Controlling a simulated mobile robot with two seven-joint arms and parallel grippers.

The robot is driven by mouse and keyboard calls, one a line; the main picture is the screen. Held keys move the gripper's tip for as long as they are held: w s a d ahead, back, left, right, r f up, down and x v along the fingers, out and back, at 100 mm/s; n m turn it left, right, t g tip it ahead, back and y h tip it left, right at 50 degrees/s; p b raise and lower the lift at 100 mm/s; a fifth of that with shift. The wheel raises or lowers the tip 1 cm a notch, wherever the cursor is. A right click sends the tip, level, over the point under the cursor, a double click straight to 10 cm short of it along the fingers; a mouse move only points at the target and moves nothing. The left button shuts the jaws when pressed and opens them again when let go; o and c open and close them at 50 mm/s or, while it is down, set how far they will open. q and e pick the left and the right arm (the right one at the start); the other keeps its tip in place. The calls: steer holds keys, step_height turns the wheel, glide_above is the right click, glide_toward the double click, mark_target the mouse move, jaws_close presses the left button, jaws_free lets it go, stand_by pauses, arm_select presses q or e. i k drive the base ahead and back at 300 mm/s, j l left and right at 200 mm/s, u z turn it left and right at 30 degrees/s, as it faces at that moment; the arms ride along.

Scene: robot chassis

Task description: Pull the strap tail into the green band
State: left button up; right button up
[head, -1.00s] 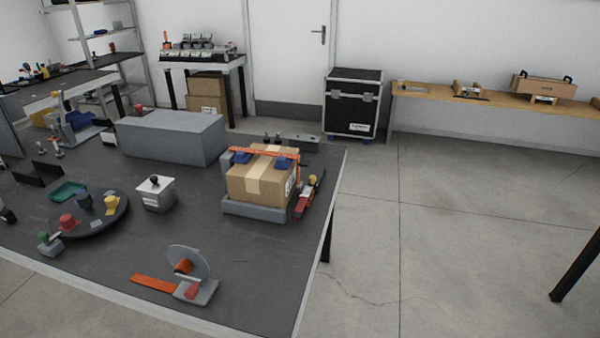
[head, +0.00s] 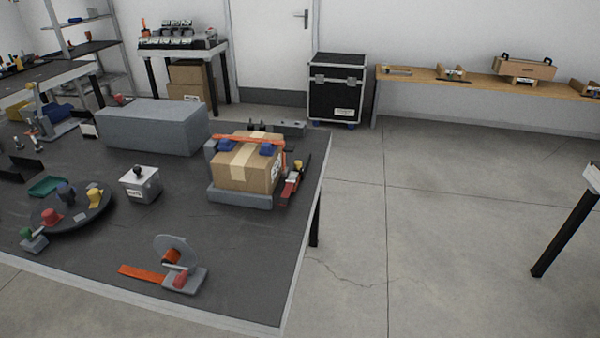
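A brown carton (head: 235,175) sits on a grey block (head: 238,199) near the right edge of the dark table (head: 110,235). An orange strap (head: 284,154) runs over the carton, with blue corner pieces (head: 268,149) on top. A red device with a yellow knob (head: 297,166) stands against the carton's right side. I cannot pick out a strap tail there or a green band. At the table's front, a grey disc device (head: 184,280) has an orange strip (head: 142,272) lying flat to its left. Neither gripper is in view.
A grey block (head: 152,128), a small grey box with a black knob (head: 140,184), a round tray (head: 70,207) with coloured pieces and a green tray (head: 48,186) share the table. Open floor (head: 430,240) lies to its right. A black case (head: 337,90) stands behind.

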mark_target(298, 164)
steer(key=i+l+z, duration=0.15)
steer(key=z, duration=1)
steer(key=i, duration=1.6)
steer(key=i+u, duration=0.2)
steer(key=u, duration=0.2)
steer(key=i+l+u, duration=0.1)
steer(key=u, duration=0.35)
steer(key=i+l+u, duration=0.2)
steer(key=u, duration=0.2)
steer(key=i, duration=0.1)
